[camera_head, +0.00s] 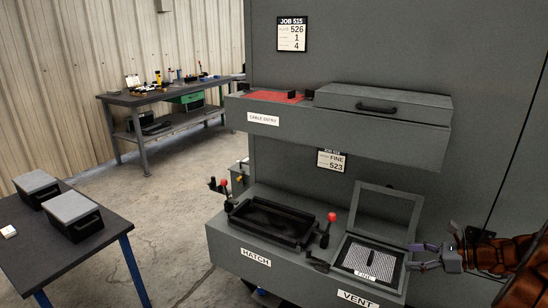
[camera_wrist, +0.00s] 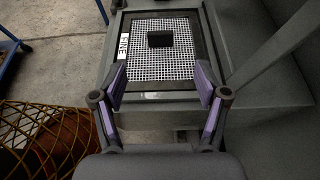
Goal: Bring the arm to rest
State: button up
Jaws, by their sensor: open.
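My gripper (camera_head: 419,257) is at the right edge of the vent opening, and it also shows in the wrist view (camera_wrist: 161,88) with its two fingers apart and nothing between them. The perforated vent panel (camera_head: 370,261), labelled FINE, lies in the vent frame; in the wrist view the panel (camera_wrist: 165,66) lies beyond the fingertips, with a dark block-like grip on it. The vent's lid (camera_head: 388,211) stands raised behind the panel. My arm reaches in from the right edge of the head view.
The hatch recess (camera_head: 272,221) with red-knobbed levers (camera_head: 331,218) is left of the vent. Above is a shelf with a closed handled cover (camera_head: 385,104) and a red cable-entry area (camera_head: 272,96). A table (camera_head: 50,250) with two grey-lidded boxes stands left; a workbench (camera_head: 165,96) stands behind.

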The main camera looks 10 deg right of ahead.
jog(key=s+a+r+n+g+h+p, duration=0.1)
jog(key=s+a+r+n+g, duration=0.25)
jog(key=a, duration=0.55)
jog(key=s+a+r+n+g, duration=0.2)
jog(key=a+n, duration=0.3)
jog(key=a, duration=0.4)
jog(key=s+a+r+n+g+h+p, duration=0.1)
jog(key=s+a+r+n+g, duration=0.2)
jog(key=a, duration=0.6)
jog(key=s+a+r+n+g+h+p, duration=0.1)
jog(key=s+a+n+h, duration=0.1)
jog(key=s+n+h, duration=0.2)
jog(key=s+a+r+n+g+h+p, duration=0.1)
jog(key=s+a+r+n+h, duration=0.1)
jog(key=s+n, duration=0.8)
jog(key=shift+s+a+n+h, duration=0.35)
jog(key=shift+s+a+h, duration=0.65)
jog(key=shift+s, duration=2.95)
jog(key=shift+d, duration=0.15)
